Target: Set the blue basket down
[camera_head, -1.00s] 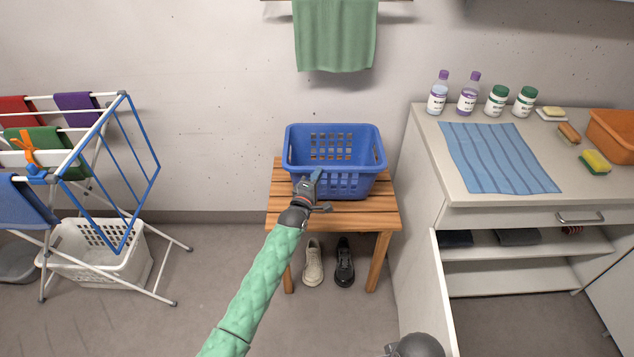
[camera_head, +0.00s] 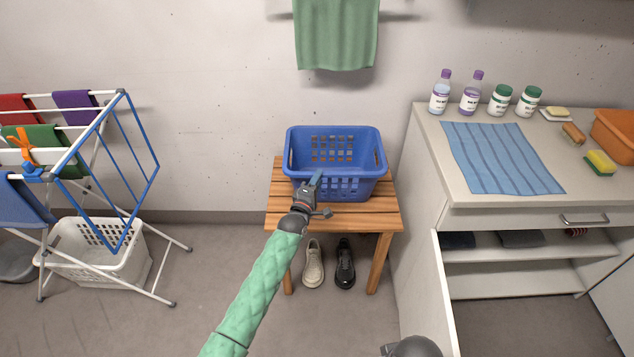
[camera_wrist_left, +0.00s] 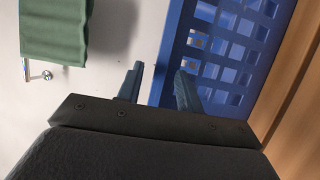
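The blue basket (camera_head: 352,187) stands upright on the slatted wooden bench (camera_head: 383,218) against the wall. It looks empty through its openings. My left gripper (camera_head: 316,180) is at the basket's front side, left of its middle. In the left wrist view its two fingers (camera_wrist_left: 160,88) are spread, with a gap between them. The basket's blue rim and lattice side (camera_wrist_left: 215,55) show beyond and between the fingers, and bare wall shows beside the left finger. I cannot tell whether a finger touches the basket. My right gripper is not in view.
A drying rack (camera_head: 127,170) with clothes and a white basket (camera_head: 135,262) stand at left. A counter (camera_head: 470,185) with bottles, a blue cloth and sponges is at right, its cabinet door open beside the bench. Shoes sit under the bench. A green towel (camera_head: 337,35) hangs above.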

